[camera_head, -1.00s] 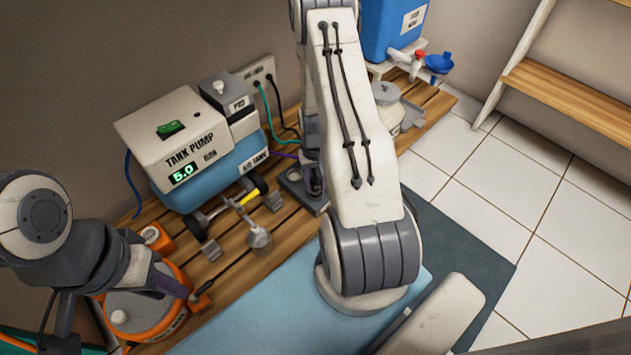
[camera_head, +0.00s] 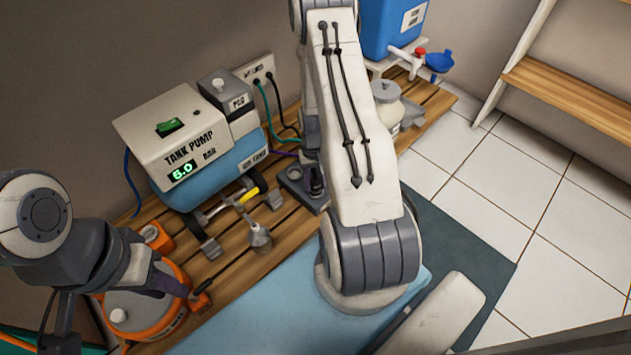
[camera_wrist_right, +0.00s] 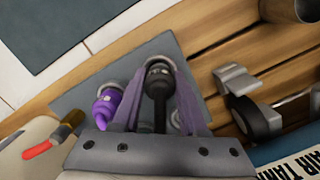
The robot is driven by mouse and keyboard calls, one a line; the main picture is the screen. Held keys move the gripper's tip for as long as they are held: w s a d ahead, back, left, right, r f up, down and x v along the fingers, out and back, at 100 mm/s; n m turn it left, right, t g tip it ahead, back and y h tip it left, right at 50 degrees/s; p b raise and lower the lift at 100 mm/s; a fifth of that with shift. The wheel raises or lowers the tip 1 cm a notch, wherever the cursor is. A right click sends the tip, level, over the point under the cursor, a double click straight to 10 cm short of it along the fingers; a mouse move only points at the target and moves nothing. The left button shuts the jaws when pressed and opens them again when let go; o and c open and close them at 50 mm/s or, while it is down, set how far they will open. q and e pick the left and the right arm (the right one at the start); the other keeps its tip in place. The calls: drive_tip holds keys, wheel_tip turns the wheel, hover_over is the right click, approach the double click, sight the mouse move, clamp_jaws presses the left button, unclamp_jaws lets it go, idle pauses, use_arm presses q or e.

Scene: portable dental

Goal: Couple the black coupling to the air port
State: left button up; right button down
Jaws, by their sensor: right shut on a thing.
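In the right wrist view, my right gripper (camera_wrist_right: 157,95) is shut on the black coupling (camera_wrist_right: 157,78), with one finger on each side. The coupling's far end overlaps a pale ring on the grey port block (camera_wrist_right: 80,98); I cannot tell whether it is seated. A purple coupling (camera_wrist_right: 107,106) sits beside it on the left. Another pale round fitting shows partly behind the right finger. In the head view, the grey block (camera_head: 292,182) stands by the tank pump, and my right arm largely hides the right gripper. My left gripper (camera_head: 188,293) is by the orange canister; its jaws are unclear.
The tank pump (camera_head: 165,140) reads 5.0 BAR above a blue air tank (camera_head: 215,172). A brass, red-ended fitting (camera_wrist_right: 55,137) is left of the gripper. A blue mat (camera_head: 262,312) lies in front.

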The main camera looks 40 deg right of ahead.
drive_tip(key=shift+f+b, duration=0.35)
drive_tip(key=shift+f, duration=0.3)
drive_tip(key=shift+c, duration=1.8)
unclamp_jaws()
drive_tip(key=shift+r, duration=0.1)
